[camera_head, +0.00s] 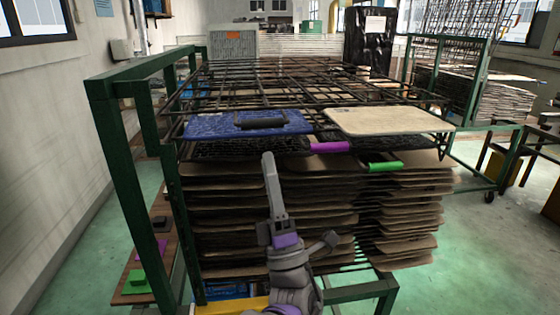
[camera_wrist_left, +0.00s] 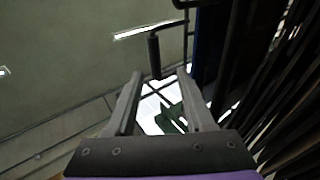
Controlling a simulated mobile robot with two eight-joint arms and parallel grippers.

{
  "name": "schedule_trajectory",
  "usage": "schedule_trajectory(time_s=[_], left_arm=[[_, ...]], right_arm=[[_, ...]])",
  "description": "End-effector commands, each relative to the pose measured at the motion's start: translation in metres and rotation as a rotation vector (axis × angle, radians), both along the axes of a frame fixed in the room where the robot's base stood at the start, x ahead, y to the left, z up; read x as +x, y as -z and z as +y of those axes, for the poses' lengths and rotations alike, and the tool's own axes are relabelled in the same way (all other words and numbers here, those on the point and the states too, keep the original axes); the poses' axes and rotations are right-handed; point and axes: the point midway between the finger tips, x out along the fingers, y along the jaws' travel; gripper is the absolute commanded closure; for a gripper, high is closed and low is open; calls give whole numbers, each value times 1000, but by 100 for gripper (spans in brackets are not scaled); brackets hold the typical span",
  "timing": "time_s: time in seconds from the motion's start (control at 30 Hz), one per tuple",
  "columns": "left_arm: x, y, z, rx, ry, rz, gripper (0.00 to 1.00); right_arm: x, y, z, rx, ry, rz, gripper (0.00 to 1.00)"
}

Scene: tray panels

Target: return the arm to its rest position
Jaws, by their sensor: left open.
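My left gripper (camera_head: 268,160) stands upright in front of the rack, its fingertips near the front edge of the blue panel (camera_head: 215,124). In the left wrist view, the two fingers of my left gripper (camera_wrist_left: 160,76) are apart with nothing between them. From the head, one finger hides the other, and I cannot tell whether the tip touches the rack. My right gripper is not in view.
The green-framed rack (camera_head: 120,160) holds stacked brown sheets (camera_head: 405,210). A beige panel (camera_head: 390,121) lies on top at right. A black handle (camera_head: 262,123), purple bar (camera_head: 330,148) and green bar (camera_head: 385,167) are near the gripper. Open floor (camera_head: 490,250) shows at right.

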Motion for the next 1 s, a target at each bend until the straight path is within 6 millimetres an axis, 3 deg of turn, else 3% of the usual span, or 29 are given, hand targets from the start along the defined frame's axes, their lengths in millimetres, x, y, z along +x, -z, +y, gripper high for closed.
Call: schedule_trajectory(time_s=[0.13,0.23,0.4,0.5,0.6,0.73,0.9,0.97,1.0], left_arm=[[2,15,51,-236,67,46,47],[-2,42,106,-542,141,61,47],[-27,112,184,-1142,237,-44,47],[-51,159,213,-1491,262,-188,47],[-78,206,228,-1824,261,-399,47],[-115,262,227,-2209,214,-776,47],[-159,319,197,-2566,56,-1441,47],[-171,332,181,-2631,-29,-1709,47],[-178,339,170,2468,86,1752,47]], right_arm=[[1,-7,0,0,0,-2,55],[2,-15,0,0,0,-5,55],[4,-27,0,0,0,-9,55],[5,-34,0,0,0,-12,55],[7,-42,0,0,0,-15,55],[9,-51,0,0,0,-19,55],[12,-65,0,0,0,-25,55],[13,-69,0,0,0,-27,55],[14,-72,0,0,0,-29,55]])
